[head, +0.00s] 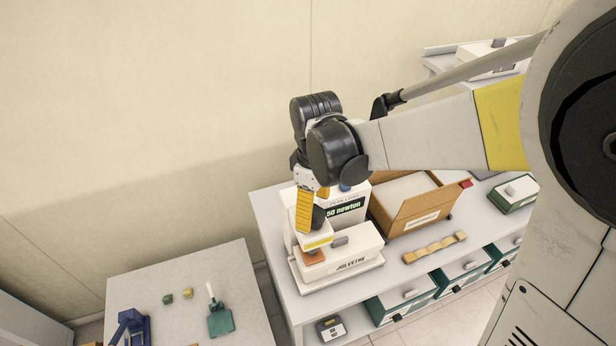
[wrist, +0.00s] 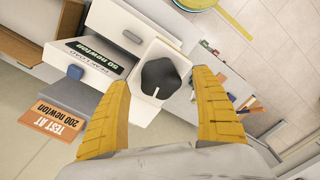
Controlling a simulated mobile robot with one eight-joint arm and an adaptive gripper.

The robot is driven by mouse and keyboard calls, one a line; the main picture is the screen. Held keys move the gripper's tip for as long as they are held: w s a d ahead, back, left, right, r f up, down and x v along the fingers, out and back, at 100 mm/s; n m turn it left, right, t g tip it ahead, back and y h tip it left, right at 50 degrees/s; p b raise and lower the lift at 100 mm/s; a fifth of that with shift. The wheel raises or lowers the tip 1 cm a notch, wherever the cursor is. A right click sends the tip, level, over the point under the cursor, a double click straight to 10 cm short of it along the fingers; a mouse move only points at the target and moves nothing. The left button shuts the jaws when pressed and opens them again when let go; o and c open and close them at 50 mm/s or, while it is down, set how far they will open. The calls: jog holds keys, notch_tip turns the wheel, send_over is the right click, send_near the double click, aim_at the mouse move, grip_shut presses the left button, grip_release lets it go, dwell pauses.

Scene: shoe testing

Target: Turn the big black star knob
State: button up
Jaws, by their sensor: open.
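The big black star knob (wrist: 161,79) sits on a white boss of the white testing machine (wrist: 128,30) in the wrist view. My gripper (wrist: 160,84) is open, with one yellow finger on each side of the knob. Gaps show between the knob and both fingers, so they look apart from it. In the head view my gripper (head: 306,212) points down at the machine (head: 346,259), and the dark knob (head: 319,216) shows beside a yellow finger. The machine has a green-black "50 newton" label (wrist: 95,56). An orange card (wrist: 52,120) reads "TEST AT 200 newton".
On the same grey table (head: 271,217), an open brown box (head: 408,219) stands to the right of the machine, with a tan wavy strip (head: 434,247) in front of it. A lower table (head: 178,277) at left holds small green, blue and yellow things.

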jog(key=shift+f, duration=1.45)
jog(key=c, duration=1.2)
jog(key=shift+o, duration=0.2)
jog(key=shift+m, duration=0.3)
jog(key=m+b, duration=0.1)
jog(key=m, duration=0.3)
jog(key=shift+s+a+m+b, duration=0.1)
jog(key=shift+m+b, duration=0.3)
jog(key=shift+m, duration=2)
